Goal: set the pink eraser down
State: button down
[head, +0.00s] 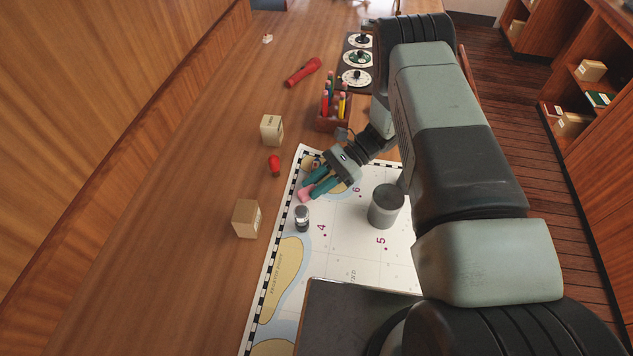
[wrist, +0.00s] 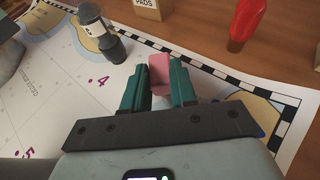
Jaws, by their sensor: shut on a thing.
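The pink eraser (head: 306,194) is between the teal fingertips of my gripper (head: 313,187), over the upper left part of the chart (head: 340,254). In the wrist view the eraser (wrist: 159,72) stands upright between the two teal fingers of my gripper (wrist: 160,84), which are shut on it. I cannot tell whether the eraser's lower end touches the chart. The fingers hide part of its sides.
A grey cylinder (head: 385,206) stands on the chart. A red object (head: 274,164), two boxes (head: 271,129) and a pencil holder (head: 333,122) are around.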

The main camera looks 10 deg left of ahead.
jog(key=shift+f, duration=0.1)
jog(key=c, duration=0.8)
grip_release()
jog(key=v, duration=1.1)
